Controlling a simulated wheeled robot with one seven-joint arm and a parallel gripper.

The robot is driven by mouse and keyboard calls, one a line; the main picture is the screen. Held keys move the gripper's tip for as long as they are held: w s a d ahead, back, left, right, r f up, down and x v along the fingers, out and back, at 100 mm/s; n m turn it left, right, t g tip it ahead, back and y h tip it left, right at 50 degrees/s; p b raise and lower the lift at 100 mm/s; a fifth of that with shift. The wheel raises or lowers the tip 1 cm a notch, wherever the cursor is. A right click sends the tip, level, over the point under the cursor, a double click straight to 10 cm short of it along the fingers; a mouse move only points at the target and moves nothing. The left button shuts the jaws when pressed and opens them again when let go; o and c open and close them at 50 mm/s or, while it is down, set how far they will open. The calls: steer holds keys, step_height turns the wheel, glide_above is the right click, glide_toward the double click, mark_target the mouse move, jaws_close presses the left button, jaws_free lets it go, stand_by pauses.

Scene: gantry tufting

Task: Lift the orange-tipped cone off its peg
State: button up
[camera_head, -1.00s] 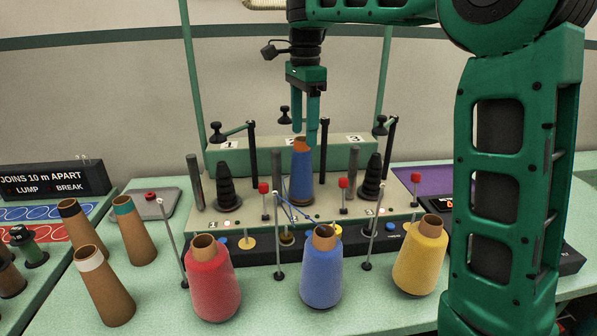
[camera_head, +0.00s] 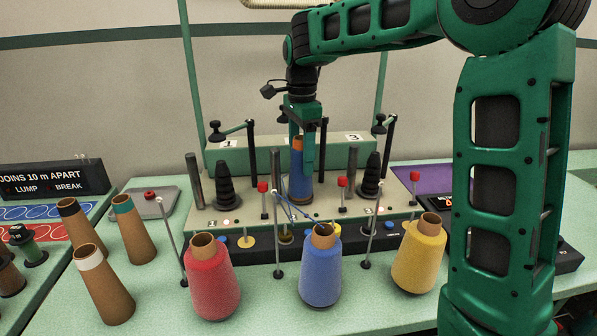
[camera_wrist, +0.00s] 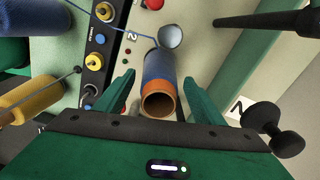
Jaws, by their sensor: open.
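The orange-tipped cone (camera_head: 298,185), wound with blue yarn, stands upright at the middle position of the machine, between two black pegs. Its peg is hidden inside it. My gripper (camera_head: 302,165) is lowered over the cone from above, with its fingers beside the cone's upper part. In the wrist view, my gripper (camera_wrist: 165,97) is open, with one finger on each side of the cone (camera_wrist: 158,85) and visible gaps. The cone's orange rim and hollow top face the wrist camera.
Black pegs (camera_head: 225,182) and (camera_head: 371,176) flank the cone. Red-topped posts (camera_head: 263,188) and guide arms (camera_head: 233,131) stand close by. Red (camera_head: 213,285), blue (camera_head: 320,275) and yellow (camera_head: 418,260) yarn cones stand in front. A blue thread (camera_wrist: 105,28) runs near the cone.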

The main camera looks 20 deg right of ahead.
steer(key=shift+c, duration=0.7)
steer(key=c, duration=1.2)
steer(key=shift+r, duration=0.1)
